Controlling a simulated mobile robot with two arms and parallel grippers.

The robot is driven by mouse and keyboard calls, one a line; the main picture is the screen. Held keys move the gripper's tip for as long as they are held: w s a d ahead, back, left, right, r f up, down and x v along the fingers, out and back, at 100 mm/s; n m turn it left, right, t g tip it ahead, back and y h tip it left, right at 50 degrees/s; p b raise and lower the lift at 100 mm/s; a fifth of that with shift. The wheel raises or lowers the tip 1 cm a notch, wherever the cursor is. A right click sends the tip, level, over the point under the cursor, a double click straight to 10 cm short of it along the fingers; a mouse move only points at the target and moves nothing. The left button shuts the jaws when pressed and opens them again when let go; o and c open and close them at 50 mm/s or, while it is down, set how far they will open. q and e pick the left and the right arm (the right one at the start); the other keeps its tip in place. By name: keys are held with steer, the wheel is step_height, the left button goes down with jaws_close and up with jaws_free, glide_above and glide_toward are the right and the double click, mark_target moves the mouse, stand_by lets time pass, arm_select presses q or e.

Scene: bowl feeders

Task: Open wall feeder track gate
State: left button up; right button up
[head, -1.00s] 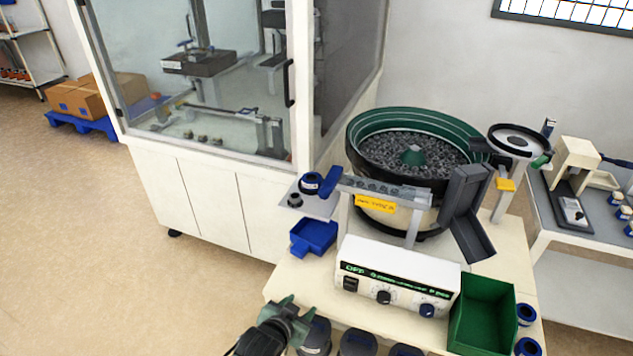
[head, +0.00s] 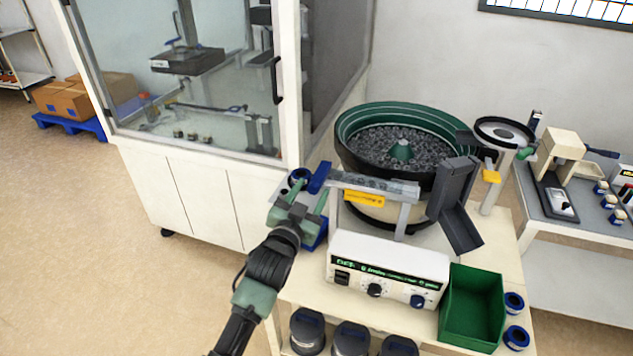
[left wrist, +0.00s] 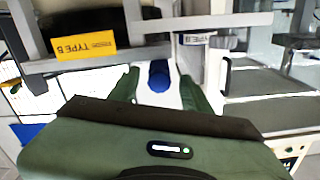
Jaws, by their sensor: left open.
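The wall feeder track (head: 372,186) is a grey rail leading left from the green bowl feeder (head: 402,142). A blue gate piece (head: 320,177) stands at its left end, tilted. My left gripper (head: 304,194) is open, just below and in front of that end. In the left wrist view, a blue piece (left wrist: 159,75), probably the gate, shows between the spread green fingers (left wrist: 160,84). I cannot tell whether either finger touches it. My right gripper is not in view.
A white control box (head: 388,268) stands below the track, beside a green bin (head: 474,307). A yellow label (head: 364,199) hangs under the track. A blue tray is partly hidden behind my left gripper. A glass-fronted cabinet (head: 205,185) stands at left.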

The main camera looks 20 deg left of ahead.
mark_target(317, 183)
arm_select(q)
steer(key=shift+w+d, duration=0.1)
steer(key=shift+w, duration=2.1)
jaws_close()
steer(key=shift+f, duration=0.1)
